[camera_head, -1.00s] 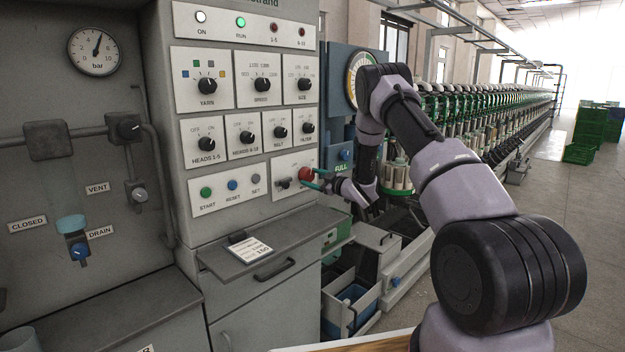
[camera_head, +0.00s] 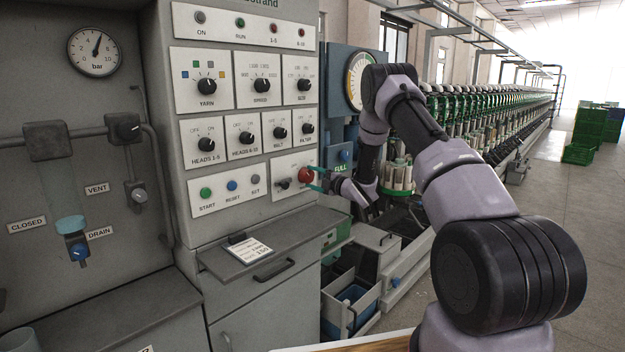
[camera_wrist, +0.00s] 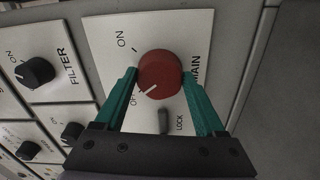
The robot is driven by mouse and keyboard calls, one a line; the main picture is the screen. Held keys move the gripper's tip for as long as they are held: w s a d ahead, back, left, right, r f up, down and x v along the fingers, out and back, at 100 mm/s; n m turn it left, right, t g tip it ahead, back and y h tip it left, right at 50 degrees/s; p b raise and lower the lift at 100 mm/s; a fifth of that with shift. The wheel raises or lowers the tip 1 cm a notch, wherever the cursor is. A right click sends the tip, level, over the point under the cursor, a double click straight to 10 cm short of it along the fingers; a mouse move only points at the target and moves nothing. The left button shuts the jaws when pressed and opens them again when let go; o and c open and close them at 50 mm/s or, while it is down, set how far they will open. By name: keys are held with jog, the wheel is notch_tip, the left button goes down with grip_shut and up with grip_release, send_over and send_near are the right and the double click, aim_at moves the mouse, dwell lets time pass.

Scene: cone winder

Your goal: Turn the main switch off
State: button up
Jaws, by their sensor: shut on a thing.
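The main switch is a red round knob (camera_wrist: 161,70) on a white plate marked ON, OFF and MAIN in the wrist view. Its white pointer line points to the OFF mark. My gripper (camera_wrist: 160,76) has its green fingers on either side of the knob, shut on it. In the head view the red knob (camera_head: 305,174) sits at the lower right of the panel, with my gripper (camera_head: 315,178) reaching it from the right. The ON lamp (camera_head: 200,17) and the RUN lamp (camera_head: 240,22) are dark.
A small grey lever (camera_wrist: 163,120) by the word LOCK sits just below the knob, between my fingers. The FILTER knob (camera_wrist: 35,72) is to the left. In the head view a shelf with a card (camera_head: 248,250) juts out below the panel.

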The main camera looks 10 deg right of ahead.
jog(key=shift+f+n, duration=0.1)
jog(key=shift+n, duration=0.8)
jog(key=o, duration=1.3)
jog(key=shift+o, duration=0.2)
jog(key=v, duration=1.1)
